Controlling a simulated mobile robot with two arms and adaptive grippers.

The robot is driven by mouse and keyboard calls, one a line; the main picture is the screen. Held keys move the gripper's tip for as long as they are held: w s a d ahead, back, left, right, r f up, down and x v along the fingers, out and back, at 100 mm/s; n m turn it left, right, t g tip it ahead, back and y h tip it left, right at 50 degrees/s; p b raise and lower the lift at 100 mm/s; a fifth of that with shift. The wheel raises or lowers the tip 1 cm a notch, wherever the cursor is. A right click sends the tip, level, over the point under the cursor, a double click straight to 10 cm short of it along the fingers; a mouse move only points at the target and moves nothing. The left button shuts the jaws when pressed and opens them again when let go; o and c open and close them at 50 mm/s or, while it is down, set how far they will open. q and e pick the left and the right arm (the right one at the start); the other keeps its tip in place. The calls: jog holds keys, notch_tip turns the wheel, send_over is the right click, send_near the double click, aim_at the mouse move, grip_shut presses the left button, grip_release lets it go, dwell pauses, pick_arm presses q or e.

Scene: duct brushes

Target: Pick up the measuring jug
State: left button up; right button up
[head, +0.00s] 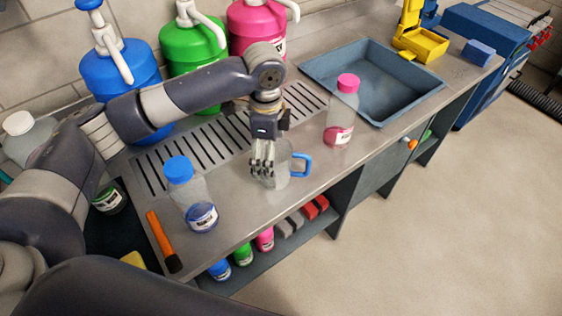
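The measuring jug (279,178) is a clear vessel with a blue handle (302,165) on its right side. It stands on the grey counter near the front edge, in the middle of the head view. My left gripper (262,170) points down at the jug's left side and upper part, with its fingers overlapping the jug in the picture. Whether the fingers touch the jug, or are closed on its wall, I cannot tell. Part of the jug is hidden behind the gripper. My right gripper is not in view.
A blue-capped bottle (196,203) stands left of the jug, and a pink-capped bottle (341,118) stands right of it. An orange-handled tool (158,236) lies at the left. Large pump containers (194,50) line the back. A sink (375,84) is at the right.

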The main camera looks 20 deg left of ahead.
pick_arm(q)
jog(key=f, duration=0.3)
jog(key=w+f+p, duration=0.1)
jog(key=f, duration=0.2)
jog(key=shift+w+d, duration=0.1)
jog(key=shift+d, duration=0.1)
jog(key=shift+f, duration=0.25)
jog(key=c, duration=1)
jog(key=shift+r, duration=0.65)
jog(key=c, duration=0.5)
jog(key=shift+s+d+r+b, duration=0.1)
jog(key=shift+s+r+b, duration=0.15)
jog(key=shift+r, duration=0.25)
jog(key=shift+s+d+r+b, duration=0.1)
jog(key=shift+r+b, duration=0.15)
jog(key=shift+r, duration=0.25)
jog(key=c, duration=0.4)
jog(key=shift+o, duration=0.2)
jog(key=s+d+r+b, duration=0.1)
jog(key=s+d, duration=0.1)
jog(key=s, duration=0.5)
jog(key=s+d+b, duration=0.1)
jog(key=s+d, duration=0.2)
jog(key=s, duration=0.4)
jog(key=shift+s+r, duration=0.2)
jog(key=shift+r, duration=0.2)
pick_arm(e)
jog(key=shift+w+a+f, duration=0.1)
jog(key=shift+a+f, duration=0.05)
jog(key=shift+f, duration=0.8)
